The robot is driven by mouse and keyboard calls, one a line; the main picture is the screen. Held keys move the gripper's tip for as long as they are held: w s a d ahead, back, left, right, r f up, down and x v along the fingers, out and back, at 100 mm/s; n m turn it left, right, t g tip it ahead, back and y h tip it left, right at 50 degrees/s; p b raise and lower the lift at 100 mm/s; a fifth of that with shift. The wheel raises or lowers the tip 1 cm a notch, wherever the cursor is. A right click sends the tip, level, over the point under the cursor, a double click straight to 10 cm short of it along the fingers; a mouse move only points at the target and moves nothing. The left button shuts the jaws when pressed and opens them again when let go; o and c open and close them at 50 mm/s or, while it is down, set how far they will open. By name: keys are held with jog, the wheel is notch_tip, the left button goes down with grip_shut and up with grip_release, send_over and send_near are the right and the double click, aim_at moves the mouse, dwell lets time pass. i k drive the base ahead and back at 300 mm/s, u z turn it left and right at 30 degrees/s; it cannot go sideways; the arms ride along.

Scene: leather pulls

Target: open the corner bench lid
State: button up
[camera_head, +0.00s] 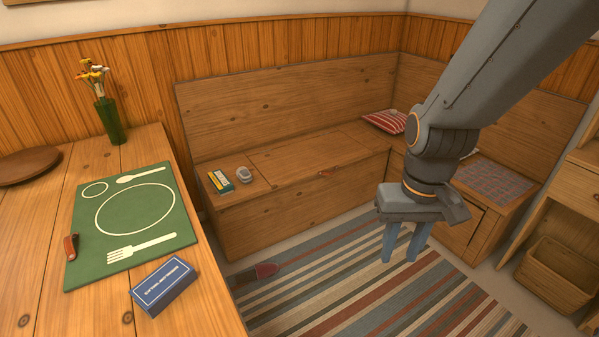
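The wooden corner bench (270,215) runs along the back wall and turns at the right corner. Its long seat has a lid panel (300,158) marked by thin seams, lying flat and shut. A small orange-brown leather pull (325,174) sits at the lid's front edge. My gripper (400,257) points down above the striped rug, in front of the bench and to the right of the pull. Its two blue-grey fingers are apart with nothing visible between them. My arm hides part of the corner and the short bench side.
A red striped cushion (386,121) lies near the corner, a checked pad (493,178) on the right seat. The table (215,316) fills the left; a basket (553,275) stands right.

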aim_at(286, 166)
jog(key=u, duration=0.05)
jog(key=k, duration=0.6)
jog(key=z, duration=0.8)
jog(key=i, duration=1.7)
jog(key=u, duration=0.65)
